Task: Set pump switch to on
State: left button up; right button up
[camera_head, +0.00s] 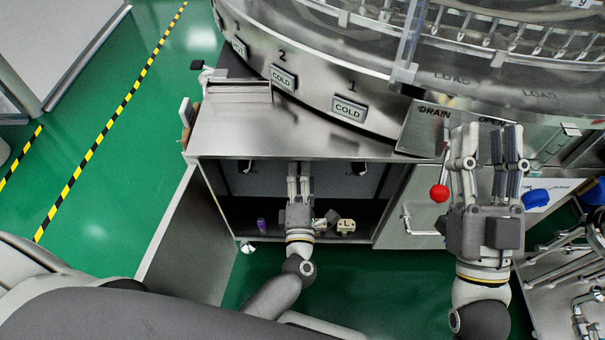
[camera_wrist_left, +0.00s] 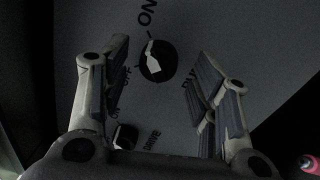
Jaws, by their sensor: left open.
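In the left wrist view, a round dark knob (camera_wrist_left: 158,62) with a white pointer sits on a grey panel (camera_wrist_left: 185,25). "ON" is printed above it, "OFF" to its left, and a label starting "PU" to its right is partly covered by a finger. The exact pointer angle is hard to tell. My left gripper (camera_wrist_left: 160,52) is open, with its fingers on either side of the knob; contact cannot be judged. In the head view, my left gripper (camera_head: 299,170) reaches into the open cabinet (camera_head: 290,140). My right gripper (camera_head: 489,130) is open and empty near the drain panel.
A second knob (camera_wrist_left: 125,136) marked "DRIVE" sits lower on the panel. An open door (camera_head: 185,245) stands left of the cabinet; a purple item (camera_head: 261,225) and pale objects (camera_head: 345,226) lie inside. A red ball knob (camera_head: 438,193) is beside my right gripper.

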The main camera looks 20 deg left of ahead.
pick_arm(q)
jog(key=v, duration=1.1)
jog(key=shift+s, duration=0.1)
